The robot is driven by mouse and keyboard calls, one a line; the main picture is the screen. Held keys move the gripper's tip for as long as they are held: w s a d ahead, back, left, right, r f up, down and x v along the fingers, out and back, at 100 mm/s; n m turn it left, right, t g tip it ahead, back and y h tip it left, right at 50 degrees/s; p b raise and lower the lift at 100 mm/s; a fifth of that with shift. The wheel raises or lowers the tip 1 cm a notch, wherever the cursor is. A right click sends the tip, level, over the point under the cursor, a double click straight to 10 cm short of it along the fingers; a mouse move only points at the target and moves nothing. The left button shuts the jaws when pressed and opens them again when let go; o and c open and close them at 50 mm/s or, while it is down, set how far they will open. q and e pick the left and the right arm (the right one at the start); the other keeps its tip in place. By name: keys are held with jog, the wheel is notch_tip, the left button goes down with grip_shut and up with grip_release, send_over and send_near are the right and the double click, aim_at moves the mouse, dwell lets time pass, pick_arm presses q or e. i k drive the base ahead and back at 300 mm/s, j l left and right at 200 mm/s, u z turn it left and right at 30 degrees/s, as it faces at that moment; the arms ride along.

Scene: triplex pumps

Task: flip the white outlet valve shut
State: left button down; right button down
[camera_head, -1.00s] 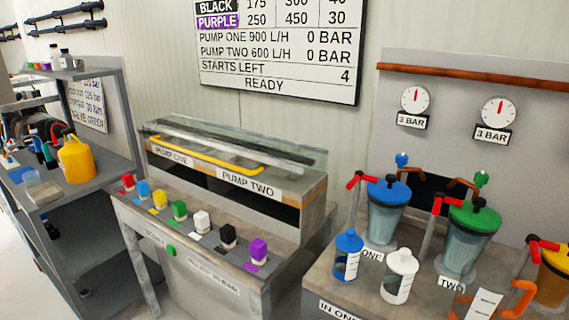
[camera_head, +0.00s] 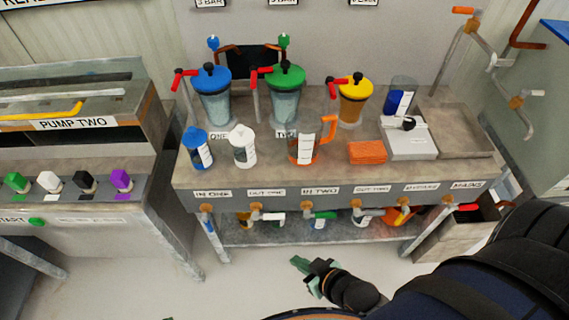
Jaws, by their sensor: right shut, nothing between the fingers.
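A row of brass valves runs along the front edge of the pump bench, under labels. A white valve handle (camera_head: 273,216) shows below the label reading OUT ONE, pointing right from its brass body (camera_head: 257,207). A second whitish handle (camera_head: 372,211) shows under OUT TWO; its shape is too small to tell. My right gripper (camera_head: 300,263) is shut and empty, in front of and below the bench edge, apart from the valves. My left gripper is not in view.
The bench (camera_head: 300,172) holds blue, green and yellow lidded vessels, a blue bottle (camera_head: 197,148), a white bottle (camera_head: 243,147), an orange-handled jug (camera_head: 305,148) and a scale (camera_head: 408,137). A lower shelf (camera_head: 340,236) holds small items. The floor in front is clear.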

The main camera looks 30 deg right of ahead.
aim_at(274, 216)
jog(key=z, duration=0.7)
jog(key=k+l, duration=0.1)
jog(key=l, duration=0.25)
jog(key=k+l+z, duration=0.1)
jog(key=l, duration=0.25)
